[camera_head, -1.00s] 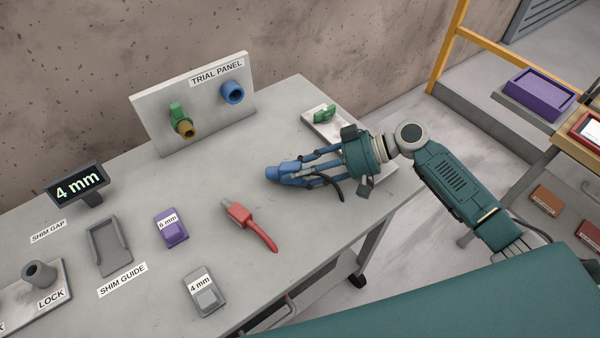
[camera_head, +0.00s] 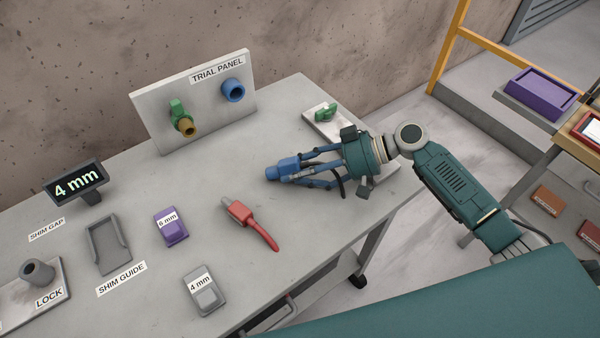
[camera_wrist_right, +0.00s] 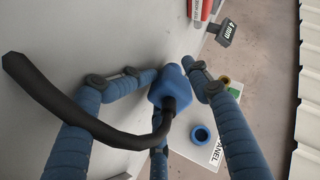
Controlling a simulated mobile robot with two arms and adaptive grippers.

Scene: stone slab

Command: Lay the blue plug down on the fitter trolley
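My left gripper is not in view.
The trial panel (camera_head: 200,115) stands behind with a blue socket (camera_head: 232,90) and a green-and-brass fitting (camera_head: 181,118). A red-handled tool (camera_head: 240,212), a purple block (camera_head: 170,228) and a grey block (camera_head: 202,292) lie to the left.

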